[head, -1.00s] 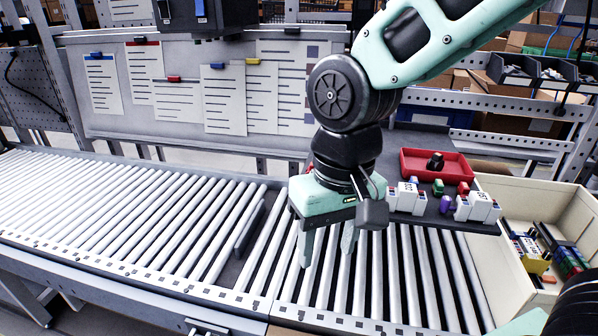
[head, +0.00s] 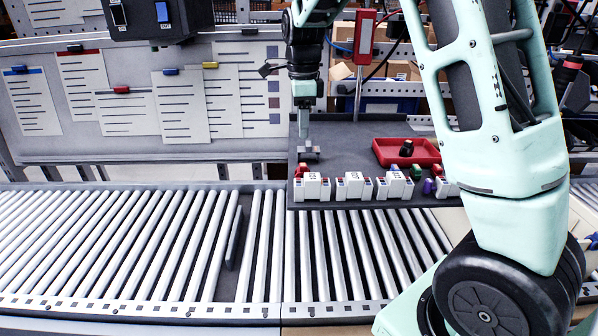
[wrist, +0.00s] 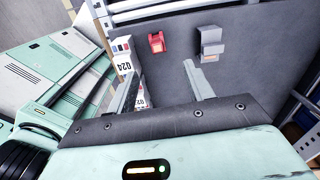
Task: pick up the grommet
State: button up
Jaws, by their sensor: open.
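I cannot tell for certain which small part is the grommet. A small grey part (head: 309,154) lies on the left of the dark tray (head: 345,140); in the wrist view the grey part (wrist: 211,42) is just beyond the tip of the right finger. A small red part (head: 302,169) is near it by the white blocks, and the red part (wrist: 156,42) also shows ahead of the fingers in the wrist view. My gripper (head: 306,134) points down over the tray's left end, close to the grey part. In the wrist view my gripper (wrist: 163,78) is open, with nothing between its fingers.
White blocks (head: 312,187) marked 024 line the tray's front edge, with green (head: 416,171) and purple (head: 428,186) parts at right. A red bin (head: 385,152) holds a black part (head: 406,148). A roller conveyor (head: 150,245) runs in front; a panel with papers stands behind.

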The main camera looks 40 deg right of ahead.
aim_at(303, 165)
notch_tip(303, 165, down, 8)
jog(key=shift+p, duration=0.9)
jog(key=shift+s+f+p, duration=0.15)
jog(key=shift+f+p, duration=0.5)
jog(key=shift+f, duration=0.65)
jog(key=shift+s+f+p, duration=0.1)
jog(key=shift+f+p, duration=0.5)
jog(key=shift+f, duration=0.7)
grip_shut()
